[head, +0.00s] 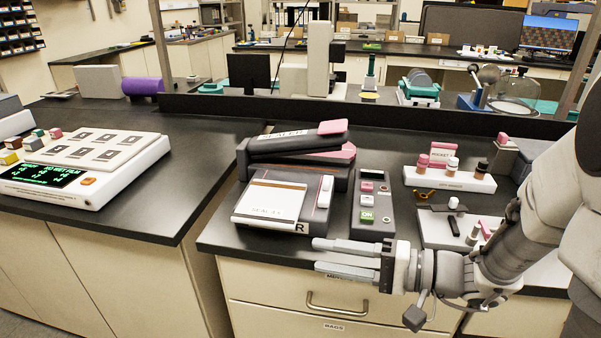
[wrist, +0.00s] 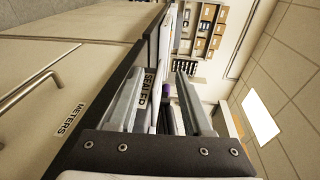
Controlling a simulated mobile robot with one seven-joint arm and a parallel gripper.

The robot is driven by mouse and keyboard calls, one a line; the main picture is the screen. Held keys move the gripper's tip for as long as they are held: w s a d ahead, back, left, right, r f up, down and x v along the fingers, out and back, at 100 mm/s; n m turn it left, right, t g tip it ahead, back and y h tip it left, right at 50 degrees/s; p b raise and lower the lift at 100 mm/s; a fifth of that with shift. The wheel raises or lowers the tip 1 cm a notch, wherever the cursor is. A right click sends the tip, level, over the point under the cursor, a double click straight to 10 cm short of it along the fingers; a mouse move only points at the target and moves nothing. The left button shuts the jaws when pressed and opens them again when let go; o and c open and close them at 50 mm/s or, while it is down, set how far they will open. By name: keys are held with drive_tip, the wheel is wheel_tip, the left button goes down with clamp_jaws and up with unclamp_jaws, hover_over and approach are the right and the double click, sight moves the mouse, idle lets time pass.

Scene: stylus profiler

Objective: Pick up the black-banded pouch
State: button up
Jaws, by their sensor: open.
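A flat white pouch (head: 268,203) with printed lettering and a thin brownish or dark band near its far edge lies on the low grey sealer bed (head: 318,213). I cannot tell for sure whether this band is black. My gripper (head: 316,256) is open and empty, with its fingers pointing left, in front of the bench edge and to the right of and nearer than the pouch. In the wrist view, the two fingers (wrist: 161,75) are spread apart, and a label reading SEALED (wrist: 148,86) shows between them.
The sealer's raised arm (head: 285,143) with a pink end stands behind the pouch. A button box (head: 372,212) stands to the right, and a white rack (head: 450,180) with small bottles beyond. Drawers with a handle (head: 338,308) lie below the bench edge. A meter (head: 85,165) sits on the left bench.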

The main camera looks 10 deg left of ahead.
drive_tip(key=w+d+f+m+t, duration=0.1)
drive_tip(key=w+d+f+t, duration=0.1)
drive_tip(key=w, duration=0.1)
drive_tip(key=t+b, duration=0.1)
drive_tip(key=b, duration=0.1)
approach(236, 211)
drive_tip(key=shift+m, duration=0.3)
drive_tip(key=x, duration=0.5)
drive_tip(key=shift+w+d+f, duration=0.2)
drive_tip(key=shift+w+f, duration=0.05)
drive_tip(key=shift+f, duration=0.15)
clamp_jaws()
